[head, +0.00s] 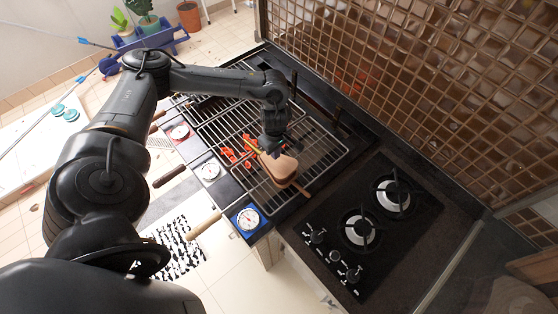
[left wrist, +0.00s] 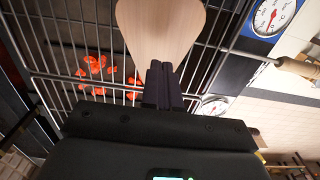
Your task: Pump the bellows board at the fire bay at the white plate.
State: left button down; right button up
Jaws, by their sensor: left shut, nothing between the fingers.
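The bellows board (head: 280,168) is a pale wooden, rounded paddle over the grill grate in the head view. It also shows at the top of the left wrist view (left wrist: 160,28). My left gripper (head: 270,152) is shut and empty, at the board's far end in the head view. In the left wrist view its closed fingertips (left wrist: 160,68) overlap the board's lower end; I cannot tell whether they touch it. The white plate (head: 210,171) with a round gauge is on the grill's front edge; red embers (head: 232,154) glow under the grate near it. My right gripper is not in view.
A blue-plate gauge (head: 247,218) and a red-plate gauge (head: 180,132) flank the white one. Wooden handles (head: 203,226) stick out from the front. A black gas hob (head: 365,225) stands right of the grill, and a tiled wall (head: 430,90) rises behind.

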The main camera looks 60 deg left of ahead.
pick_arm(q)
jog(key=shift+r, duration=0.2)
dwell(0.5)
notch_tip(320, 180, up, 6)
jog(key=p, duration=0.4)
jog(key=shift+f, duration=0.15)
